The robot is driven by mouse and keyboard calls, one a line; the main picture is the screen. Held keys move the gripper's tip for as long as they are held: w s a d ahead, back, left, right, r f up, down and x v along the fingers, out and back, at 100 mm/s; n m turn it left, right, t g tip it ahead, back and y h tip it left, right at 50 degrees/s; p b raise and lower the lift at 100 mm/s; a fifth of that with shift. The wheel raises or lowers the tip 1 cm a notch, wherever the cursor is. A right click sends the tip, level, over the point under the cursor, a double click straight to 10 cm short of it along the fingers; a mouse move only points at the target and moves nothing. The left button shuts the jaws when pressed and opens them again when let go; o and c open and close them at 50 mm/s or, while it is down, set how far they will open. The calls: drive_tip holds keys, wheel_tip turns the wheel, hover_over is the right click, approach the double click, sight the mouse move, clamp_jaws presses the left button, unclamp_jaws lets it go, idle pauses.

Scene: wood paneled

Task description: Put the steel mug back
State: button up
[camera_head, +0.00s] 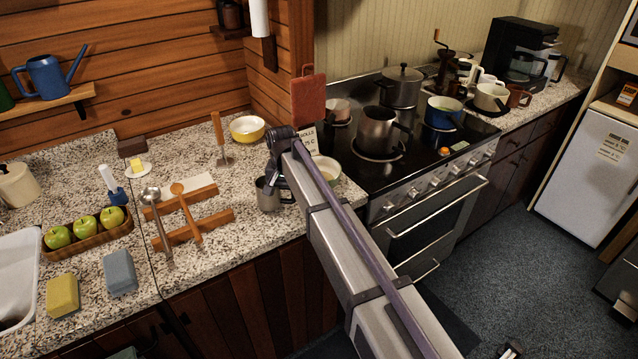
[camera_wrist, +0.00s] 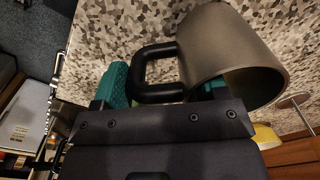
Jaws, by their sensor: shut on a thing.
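The steel mug (camera_head: 268,196) is a grey metal cup with a black handle. In the head view it is over the granite counter near the front edge, partly behind my arm. My gripper (camera_head: 282,182) is at its right side, mostly hidden by my arm. In the wrist view the mug (camera_wrist: 228,45) lies across the top right, and its black handle is between the teal finger pads of my gripper (camera_wrist: 165,88). My gripper is shut on the handle. I cannot tell whether the mug's base touches the counter.
A cream bowl (camera_head: 327,168) is just right of the mug. A wooden rack (camera_head: 205,222) with ladles is to the left, with a yellow bowl (camera_head: 247,129) behind. The stove (camera_head: 345,150) holds several pots. Bare counter (camera_head: 245,195) lies left of the mug.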

drive_tip(key=shift+f+b, duration=0.3)
drive_tip(key=o, duration=1.1)
wheel_tip(320, 180, up, 11)
drive_tip(key=p, duration=1.1)
drive_tip(key=shift+r, duration=0.1)
drive_tip(key=shift+f, duration=0.2)
